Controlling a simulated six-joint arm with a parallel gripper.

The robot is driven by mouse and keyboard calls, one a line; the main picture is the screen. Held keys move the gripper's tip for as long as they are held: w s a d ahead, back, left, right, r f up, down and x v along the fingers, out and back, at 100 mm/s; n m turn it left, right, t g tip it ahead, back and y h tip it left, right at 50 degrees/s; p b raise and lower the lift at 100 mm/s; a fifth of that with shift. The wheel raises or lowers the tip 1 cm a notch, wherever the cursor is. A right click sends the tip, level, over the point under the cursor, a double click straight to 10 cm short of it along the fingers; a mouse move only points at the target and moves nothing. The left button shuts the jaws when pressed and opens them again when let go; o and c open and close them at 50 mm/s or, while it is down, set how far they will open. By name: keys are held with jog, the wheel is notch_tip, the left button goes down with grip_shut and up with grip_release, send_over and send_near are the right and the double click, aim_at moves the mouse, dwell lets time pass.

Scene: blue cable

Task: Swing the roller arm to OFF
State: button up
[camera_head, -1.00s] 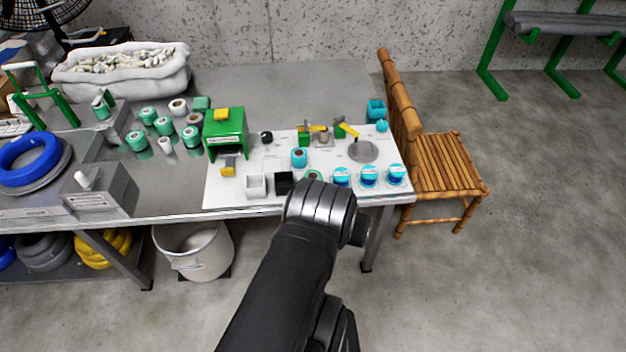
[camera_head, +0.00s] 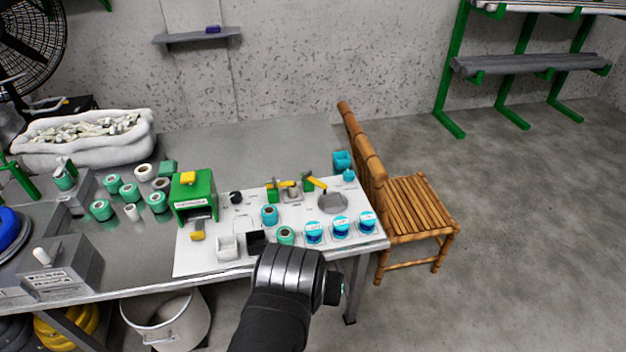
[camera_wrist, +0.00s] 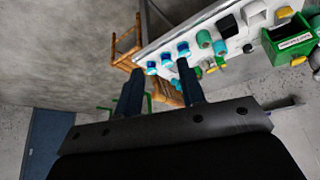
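Two small green-based devices with yellow arms stand at the back of the white board: one at left (camera_head: 273,192), and one at right whose yellow arm (camera_head: 316,183) slants down toward a grey disc (camera_head: 332,203). I cannot tell which is the roller arm, and no OFF mark is legible. In the wrist view my gripper (camera_wrist: 160,88) is open and empty, its two dark fingers apart. The board's blue-topped jars (camera_wrist: 166,58) show beyond the fingertips. In the head view my wrist is at the board's front edge and hides the fingers.
A grey box with a white lever (camera_head: 48,262) is at left. A bamboo chair (camera_head: 415,205) stands at right.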

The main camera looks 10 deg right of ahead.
jog(key=c, duration=0.7)
jog(key=shift+w+d+f+g, duration=0.15)
jog(key=shift+f+g, duration=0.15)
jog(key=shift+f, duration=0.15)
jog(key=shift+w+d+f+g, duration=0.1)
jog(key=shift+f+g, duration=0.2)
jog(key=shift+f, duration=0.1)
grip_shut()
jog(key=w+d+f+n+g+h, duration=0.2)
jog(key=w+d+f+n, duration=0.15)
jog(key=w+n, duration=0.5)
jog(key=w+d+f+n+g+h, duration=0.1)
jog(key=w+d+f+n, duration=0.35)
jog(key=w, duration=0.65)
jog(key=w+a+f+n+t+h, duration=0.1)
jog(key=w+a+f+n+t, duration=0.1)
jog(key=w+n, duration=0.6)
jog(key=w+a+f+n+t+h, duration=0.1)
jog(key=w+a+f+n, duration=0.3)
jog(key=w+n, duration=0.5)
jog(key=w+f+t, duration=0.1)
jog(key=w, duration=0.4)
jog(key=shift+w+f, duration=0.15)
jog(key=shift+w, duration=0.25)
jog(key=shift+a, duration=0.1)
